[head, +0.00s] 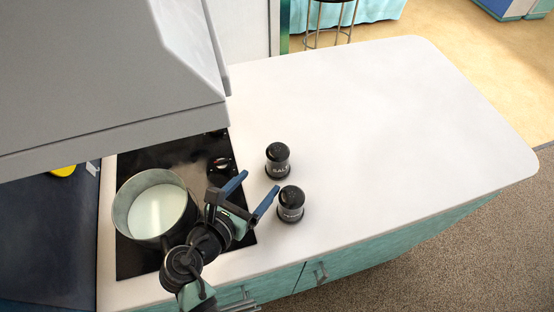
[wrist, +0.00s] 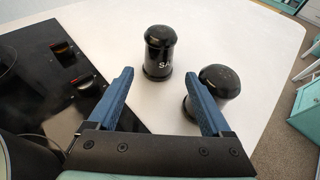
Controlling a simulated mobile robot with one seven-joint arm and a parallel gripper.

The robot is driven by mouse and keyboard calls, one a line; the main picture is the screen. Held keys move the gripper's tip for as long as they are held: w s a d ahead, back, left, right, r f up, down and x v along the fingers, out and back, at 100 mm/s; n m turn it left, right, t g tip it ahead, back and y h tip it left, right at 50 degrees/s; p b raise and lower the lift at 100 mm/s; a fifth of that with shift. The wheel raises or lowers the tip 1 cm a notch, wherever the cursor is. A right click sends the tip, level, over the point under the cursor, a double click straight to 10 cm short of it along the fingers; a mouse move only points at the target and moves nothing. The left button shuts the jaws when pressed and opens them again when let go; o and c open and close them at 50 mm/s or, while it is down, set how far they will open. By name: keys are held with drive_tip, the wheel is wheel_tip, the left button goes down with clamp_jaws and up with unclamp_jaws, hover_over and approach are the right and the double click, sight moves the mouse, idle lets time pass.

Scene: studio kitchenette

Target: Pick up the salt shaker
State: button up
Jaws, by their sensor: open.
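The salt shaker (head: 278,161) is black with a white "SALT" label and stands upright on the white counter, just right of the black cooktop. It also shows in the wrist view (wrist: 159,53), beyond and between my fingertips. A second, similar black shaker (head: 290,204) stands upright nearer the counter's front edge. In the wrist view this second shaker (wrist: 217,85) is partly hidden by my right finger. My gripper (head: 254,190) has blue fingers spread apart with nothing between them, left of the two shakers. In the wrist view my gripper (wrist: 160,101) points toward the salt shaker.
A pot (head: 155,209) with pale contents sits on the cooktop (head: 140,263), left of my gripper. A grey range hood (head: 110,80) overhangs the cooktop at upper left. The white counter (head: 390,120) is clear to the right of the shakers.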

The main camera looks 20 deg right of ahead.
sight(272, 168)
drive_tip(key=b+x, duration=0.1)
drive_tip(key=x, duration=0.2)
drive_tip(key=shift+f+b, duration=0.35)
drive_tip(key=shift+w+d+b, duration=0.4)
drive_tip(key=shift+w, duration=0.05)
drive_tip(key=b+x, duration=0.3)
drive_tip(key=x, duration=0.1)
drive_tip(key=shift+a+f, duration=0.1)
drive_tip(key=shift+f, duration=0.1)
drive_tip(key=shift+w+d+b, duration=0.45)
drive_tip(key=shift+d+b, duration=0.05)
drive_tip(key=shift+b, duration=0.15)
